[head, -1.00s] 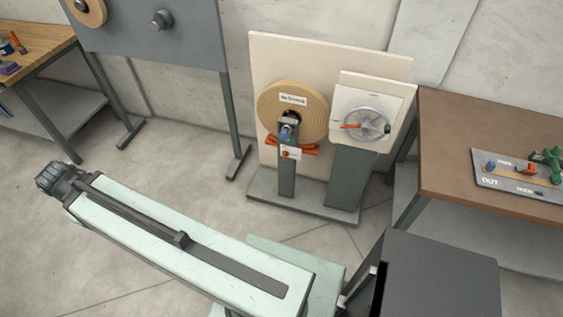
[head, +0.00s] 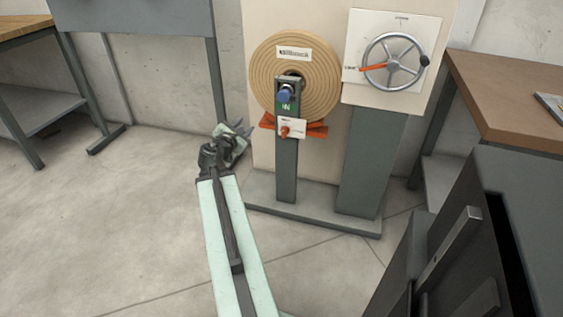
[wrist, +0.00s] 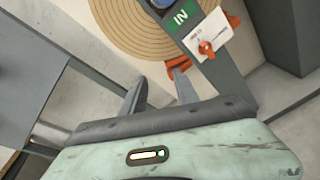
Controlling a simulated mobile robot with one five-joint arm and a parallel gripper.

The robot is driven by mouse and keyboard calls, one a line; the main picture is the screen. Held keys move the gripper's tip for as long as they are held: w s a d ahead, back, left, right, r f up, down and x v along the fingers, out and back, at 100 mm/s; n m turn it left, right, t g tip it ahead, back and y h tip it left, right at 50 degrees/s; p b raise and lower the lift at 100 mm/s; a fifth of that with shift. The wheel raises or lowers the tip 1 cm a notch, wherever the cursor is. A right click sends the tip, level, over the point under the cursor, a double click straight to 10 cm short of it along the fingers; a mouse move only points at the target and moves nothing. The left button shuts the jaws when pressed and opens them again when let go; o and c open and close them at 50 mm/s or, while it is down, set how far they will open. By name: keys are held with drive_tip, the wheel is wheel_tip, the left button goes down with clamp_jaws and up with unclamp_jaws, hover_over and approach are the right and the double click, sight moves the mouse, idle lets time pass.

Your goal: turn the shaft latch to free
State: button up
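My gripper (head: 240,132) is left of the post and apart from the knob. In the wrist view my gripper (wrist: 160,90) has its two fingers spread with nothing between them.
A tan coil (head: 335,78) is behind the post, with orange supports (head: 318,131) beneath. A handwheel (head: 393,62) with a red pointer is on the right panel. A brown table (head: 510,85) stands at right and a grey-legged stand at left. The floor at left is clear.

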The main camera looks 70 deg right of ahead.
sight(283, 130)
drive_tip(key=s+d+f+n+h+b, duration=0.2)
drive_tip(key=s+d+f+n+b, duration=0.4)
drive_tip(key=s+f+b, duration=0.35)
drive_tip(key=d, duration=0.8)
drive_tip(key=shift+w+d+r, duration=0.2)
drive_tip(key=shift+d, duration=0.05)
clamp_jaws()
drive_tip(key=shift+a, duration=0.15)
